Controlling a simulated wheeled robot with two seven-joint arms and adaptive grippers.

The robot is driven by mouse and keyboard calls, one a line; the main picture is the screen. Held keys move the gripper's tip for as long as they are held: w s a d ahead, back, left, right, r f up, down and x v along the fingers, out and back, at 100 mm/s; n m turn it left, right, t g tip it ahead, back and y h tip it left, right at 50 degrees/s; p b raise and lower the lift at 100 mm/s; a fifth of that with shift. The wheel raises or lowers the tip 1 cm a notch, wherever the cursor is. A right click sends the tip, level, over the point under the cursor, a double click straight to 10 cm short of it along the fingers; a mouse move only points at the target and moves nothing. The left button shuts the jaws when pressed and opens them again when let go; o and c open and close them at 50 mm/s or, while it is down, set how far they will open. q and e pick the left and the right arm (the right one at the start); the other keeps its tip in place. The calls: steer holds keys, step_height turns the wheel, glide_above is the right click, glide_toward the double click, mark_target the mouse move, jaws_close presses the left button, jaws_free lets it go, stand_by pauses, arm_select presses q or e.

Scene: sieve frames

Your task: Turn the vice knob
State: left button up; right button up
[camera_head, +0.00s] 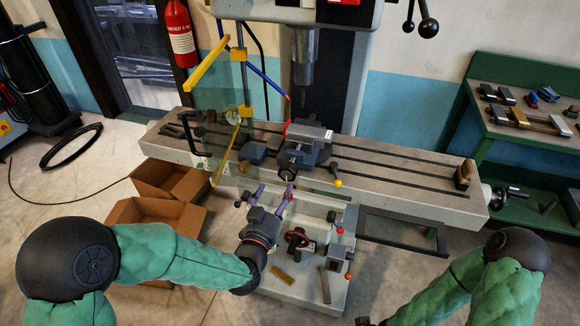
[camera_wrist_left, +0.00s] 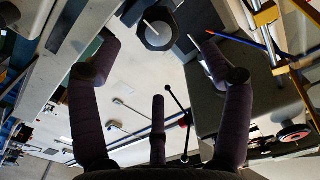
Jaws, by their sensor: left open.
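The grey vice (camera_head: 304,146) stands on the long slotted machine table, under the spindle, in the head view. Its knob (camera_head: 289,174) seems to be the small dark part at its front, just beyond my left fingers; I cannot make it out clearly. My left gripper (camera_head: 274,190) is open, its purple fingers spread and pointing at the vice's front, apart from it. In the left wrist view the left gripper (camera_wrist_left: 160,50) shows its fingers spread with nothing between them. A dark rounded part with a pale rod (camera_wrist_left: 155,32) lies beyond the fingertips. My right gripper is mostly cut off at the bottom edge.
The machine table (camera_head: 420,186) runs left to right. A yellow-edged clear guard (camera_head: 232,140) hangs left of the vice. Cardboard boxes (camera_head: 165,212) stand on the floor at left.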

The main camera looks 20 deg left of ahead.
mark_target(287, 175)
arm_select(q)
steer(key=w+b, duration=0.1)
steer(key=w, duration=0.7)
steer(key=shift+w+d+f+b, duration=0.15)
steer(key=shift+d+b, duration=0.05)
steer(key=shift+b, duration=0.2)
steer(key=shift+w, duration=0.75)
steer(key=c, duration=1.2)
steer(key=shift+o, duration=0.2)
